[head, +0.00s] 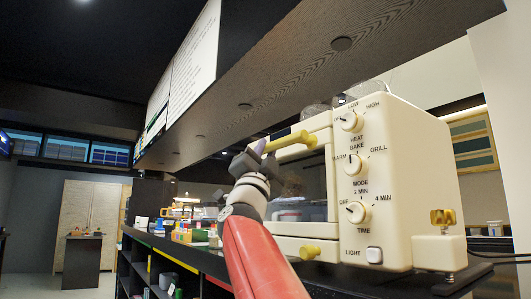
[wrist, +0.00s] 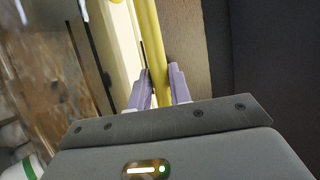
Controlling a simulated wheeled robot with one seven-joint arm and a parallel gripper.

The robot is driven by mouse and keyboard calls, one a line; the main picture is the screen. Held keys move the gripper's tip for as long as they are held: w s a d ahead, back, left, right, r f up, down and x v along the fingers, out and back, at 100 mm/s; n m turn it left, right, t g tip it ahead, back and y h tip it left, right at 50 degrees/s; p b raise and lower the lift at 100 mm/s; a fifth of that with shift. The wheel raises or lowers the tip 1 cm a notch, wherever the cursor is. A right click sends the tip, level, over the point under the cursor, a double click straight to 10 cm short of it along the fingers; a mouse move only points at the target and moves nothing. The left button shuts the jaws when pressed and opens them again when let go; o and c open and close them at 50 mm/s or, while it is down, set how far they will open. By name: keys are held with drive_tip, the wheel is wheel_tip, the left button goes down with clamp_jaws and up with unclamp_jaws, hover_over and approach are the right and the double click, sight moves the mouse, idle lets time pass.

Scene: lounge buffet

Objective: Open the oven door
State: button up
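The cream oven (head: 390,180) stands on the dark counter, its knob panel facing me on the right. Its door (head: 300,185) has a cream frame and a dark glass window, and looks shut or nearly so. A yellow bar handle (head: 292,142) runs along the top of the door. My gripper (head: 258,150) is at the left part of this handle. In the wrist view, the purple fingers of my gripper (wrist: 160,80) lie on both sides of the yellow handle (wrist: 148,25), close against it. The exact contact is partly hidden.
A dark wood overhang (head: 270,90) hangs above the oven. Several small items, including a yellow-framed basket (head: 183,211), stand on the counter (head: 185,248) to the left. A yellow knob-like piece (head: 310,252) sits at the oven's lower front. Open floor lies at the far left.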

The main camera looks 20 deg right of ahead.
clamp_jaws()
